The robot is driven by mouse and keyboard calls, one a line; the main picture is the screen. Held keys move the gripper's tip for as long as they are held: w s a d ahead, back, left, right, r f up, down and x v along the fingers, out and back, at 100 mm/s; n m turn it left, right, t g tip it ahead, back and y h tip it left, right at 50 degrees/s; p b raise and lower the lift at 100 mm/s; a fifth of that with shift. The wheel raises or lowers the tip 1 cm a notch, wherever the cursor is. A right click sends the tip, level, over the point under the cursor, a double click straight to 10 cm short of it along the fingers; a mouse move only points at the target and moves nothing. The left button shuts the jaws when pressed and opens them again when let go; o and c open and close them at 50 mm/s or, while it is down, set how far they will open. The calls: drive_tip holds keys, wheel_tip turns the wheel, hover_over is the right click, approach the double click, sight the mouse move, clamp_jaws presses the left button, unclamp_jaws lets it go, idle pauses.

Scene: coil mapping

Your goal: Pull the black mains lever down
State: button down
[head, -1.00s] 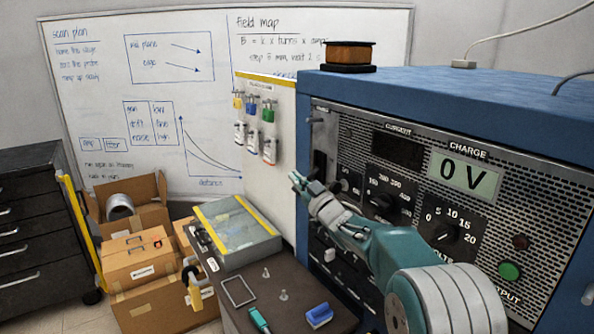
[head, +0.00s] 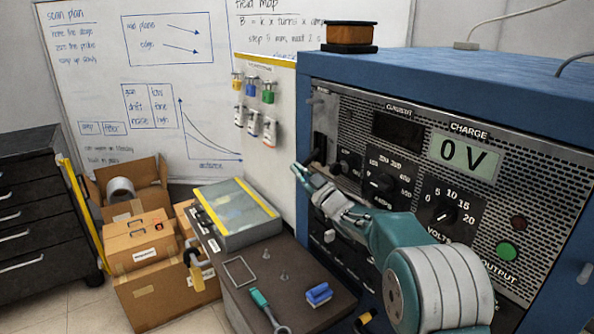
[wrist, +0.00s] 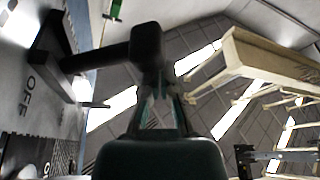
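The black mains lever (head: 319,148) stands out from the left end of the power supply's front panel in the head view. In the wrist view the lever's thick black handle (wrist: 146,52) reaches out from the panel at the left, and the word OFF shows beside its mount. My gripper (head: 298,168) is just below and in front of the lever in the head view. In the wrist view the gripper's fingertips (wrist: 161,92) lie right at the handle, which partly hides them. I cannot tell whether they touch it or how far apart they are.
The blue power supply cabinet (head: 480,84) fills the right, its display (head: 465,154) reading 0 V. A dark bench (head: 247,292) below holds a grey-and-yellow case (head: 236,214), a blue block and small tools. Padlocks (head: 253,105) hang on a white board beside the cabinet.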

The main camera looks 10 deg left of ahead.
drive_tip(key=shift+w+d+f, duration=0.1)
drive_tip(key=shift+f, duration=0.4)
wheel_tip(320, 180, up, 4)
drive_tip(key=s+a, duration=0.2)
drive_tip(key=v, duration=1)
drive_tip(key=shift+w+d+r, duration=0.2)
drive_tip(key=shift+w+d, duration=0.1)
drive_tip(key=shift+d, duration=0.05)
